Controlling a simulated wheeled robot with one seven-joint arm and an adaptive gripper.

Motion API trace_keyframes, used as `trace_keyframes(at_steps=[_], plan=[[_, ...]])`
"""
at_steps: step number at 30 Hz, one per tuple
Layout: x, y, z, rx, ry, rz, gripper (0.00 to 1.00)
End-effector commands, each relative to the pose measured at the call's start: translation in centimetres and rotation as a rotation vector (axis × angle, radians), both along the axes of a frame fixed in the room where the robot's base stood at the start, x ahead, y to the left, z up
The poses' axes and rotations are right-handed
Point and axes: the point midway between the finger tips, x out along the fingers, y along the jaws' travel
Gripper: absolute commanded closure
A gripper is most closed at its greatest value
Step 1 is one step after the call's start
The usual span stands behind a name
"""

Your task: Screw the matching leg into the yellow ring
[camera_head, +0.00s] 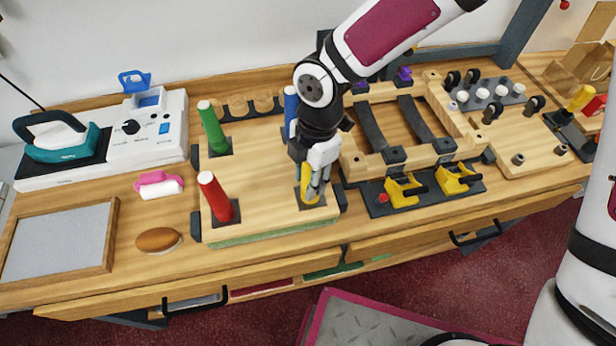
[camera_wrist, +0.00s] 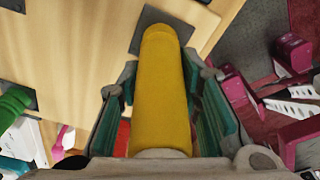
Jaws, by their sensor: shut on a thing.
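My gripper (camera_head: 317,186) is shut on the yellow leg (camera_wrist: 160,85) at the front right corner of the wooden board (camera_head: 262,190). In the wrist view the leg runs between the two teal-lined fingers (camera_wrist: 160,110), its far end over a dark square plate (camera_wrist: 150,30) on the board. In the head view the yellow leg (camera_head: 305,186) is partly hidden by the fingers. The yellow ring cannot be made out. A green leg (camera_head: 211,127), a red leg (camera_head: 215,196) and a blue leg (camera_head: 291,108) stand at the board's other corners, the blue one partly behind my arm.
Left are a white machine with a teal iron (camera_head: 62,142), a pink-and-white roller (camera_head: 160,185), a brown oval object (camera_head: 158,239) and a framed grey panel (camera_head: 60,245). Right are a wooden frame with dark straps (camera_head: 420,130) and yellow clamps (camera_head: 403,190). The board's middle is clear.

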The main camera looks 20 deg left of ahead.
Motion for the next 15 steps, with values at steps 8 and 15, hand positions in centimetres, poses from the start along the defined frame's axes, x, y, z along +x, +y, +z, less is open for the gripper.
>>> trace_keyframes(at_steps=[8,15], plan=[[0.16,0.09,0.09,-0.001,-0.004,-0.458,0.96],[0.34,0.24,0.04,0.0,-0.003,-0.819,0.96]])
